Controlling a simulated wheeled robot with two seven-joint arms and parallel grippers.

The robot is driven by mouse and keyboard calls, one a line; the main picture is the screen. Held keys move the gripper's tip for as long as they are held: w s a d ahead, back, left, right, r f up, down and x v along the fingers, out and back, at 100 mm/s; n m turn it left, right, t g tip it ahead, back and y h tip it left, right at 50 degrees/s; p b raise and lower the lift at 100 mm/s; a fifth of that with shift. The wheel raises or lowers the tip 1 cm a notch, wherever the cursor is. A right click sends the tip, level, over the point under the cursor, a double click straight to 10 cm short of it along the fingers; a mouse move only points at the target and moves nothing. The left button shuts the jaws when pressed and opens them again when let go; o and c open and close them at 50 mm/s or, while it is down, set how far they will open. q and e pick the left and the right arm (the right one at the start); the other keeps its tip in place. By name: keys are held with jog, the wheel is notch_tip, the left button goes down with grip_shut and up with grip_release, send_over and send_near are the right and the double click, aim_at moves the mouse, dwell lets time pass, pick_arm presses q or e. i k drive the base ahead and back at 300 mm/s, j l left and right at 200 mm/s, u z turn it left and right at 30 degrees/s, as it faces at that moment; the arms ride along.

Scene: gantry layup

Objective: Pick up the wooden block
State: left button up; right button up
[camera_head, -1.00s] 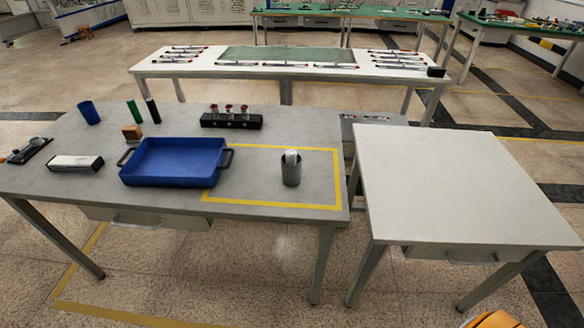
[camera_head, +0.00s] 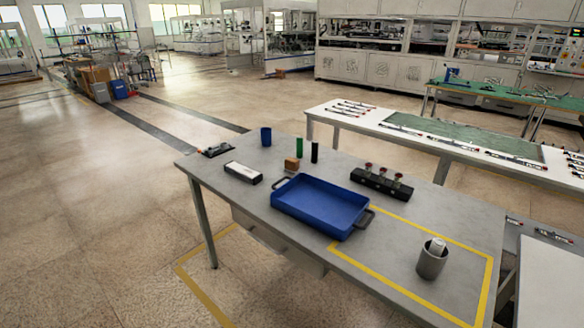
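The wooden block (camera_head: 291,164) is a small brown block standing on the grey table (camera_head: 450,210). It sits just behind the left back part of the blue tray (camera_head: 318,207), close to the tray's handle. A green cylinder (camera_head: 299,147) and a black cylinder (camera_head: 314,152) stand just behind and to the right of it. Neither of my grippers shows in the head view.
A white-topped box (camera_head: 243,172), a blue cup (camera_head: 266,137) and a dark tool (camera_head: 216,150) are left of the block. A black holder with red-topped pieces (camera_head: 382,183) and a grey cup (camera_head: 432,258) are to the right. Open floor lies left of the table.

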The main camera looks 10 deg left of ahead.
aim_at(291, 165)
jog(key=i+j+z, duration=0.15)
jog(key=j+z, duration=0.25)
jog(key=j, duration=0.3)
jog(key=j+z, duration=0.4)
jog(key=j, duration=0.35)
jog(key=j+z, duration=0.4)
jog(key=j, duration=0.35)
jog(key=k+j+z, duration=0.15)
jog(key=j+z, duration=0.25)
jog(key=j, duration=0.3)
